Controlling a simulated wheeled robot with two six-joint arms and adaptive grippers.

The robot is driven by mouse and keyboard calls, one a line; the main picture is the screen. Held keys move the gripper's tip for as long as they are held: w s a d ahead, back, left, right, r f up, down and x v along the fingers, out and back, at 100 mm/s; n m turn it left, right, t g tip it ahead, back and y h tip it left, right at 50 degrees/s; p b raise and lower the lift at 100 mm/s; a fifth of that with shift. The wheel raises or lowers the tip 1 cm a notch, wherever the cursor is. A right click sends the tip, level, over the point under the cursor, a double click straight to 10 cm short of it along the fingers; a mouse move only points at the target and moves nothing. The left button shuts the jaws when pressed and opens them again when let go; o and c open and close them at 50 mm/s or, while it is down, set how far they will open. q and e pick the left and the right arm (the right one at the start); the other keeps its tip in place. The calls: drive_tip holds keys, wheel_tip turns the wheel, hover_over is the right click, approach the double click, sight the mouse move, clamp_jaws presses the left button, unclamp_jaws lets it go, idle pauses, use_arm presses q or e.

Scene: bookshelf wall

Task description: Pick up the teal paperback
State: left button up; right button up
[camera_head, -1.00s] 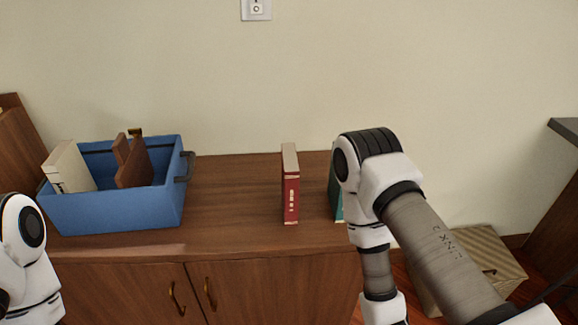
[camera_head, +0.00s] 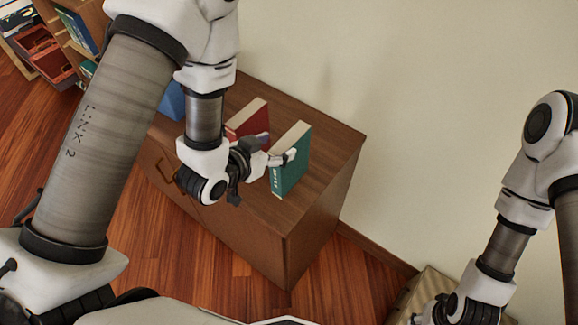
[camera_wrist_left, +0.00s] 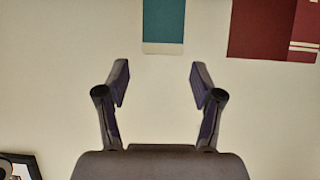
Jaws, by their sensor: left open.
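The teal paperback (camera_head: 291,162) stands upright near the right end of the wooden cabinet top. My left gripper (camera_head: 277,158) is at its near left side, with the fingertips close to the book; contact cannot be told from the head view. In the left wrist view the fingers (camera_wrist_left: 157,84) are spread with nothing between them.
A red book (camera_head: 248,119) stands just left of the teal one, with a gap between; it also shows in the left wrist view (camera_wrist_left: 270,30). The cabinet top (camera_head: 331,150) is bare right of the teal book.

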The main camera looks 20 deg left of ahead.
sight(288, 141)
use_arm(q)
drive_tip(key=shift+w+f+b, duration=0.3)
drive_tip(key=shift+f+b, duration=0.05)
drive_tip(key=shift+f, duration=0.1)
drive_tip(key=shift+w+d, duration=0.15)
drive_tip(key=shift+w, duration=0.2)
drive_tip(key=p+x, duration=0.2)
drive_tip(key=x, duration=0.2)
drive_tip(key=shift+w+d+p, duration=0.2)
drive_tip(key=shift+w+p, duration=0.1)
drive_tip(key=shift+p, duration=0.1)
drive_tip(key=shift+w+d+f, duration=0.1)
drive_tip(key=shift+w+f, duration=0.1)
drive_tip(key=shift+w, duration=0.05)
drive_tip(key=shift+f, duration=0.1)
use_arm(e)
drive_tip(key=shift+w+d+r, duration=0.1)
drive_tip(key=shift+w+r, duration=0.15)
drive_tip(key=shift+w, duration=0.05)
use_arm(q)
clamp_jaws()
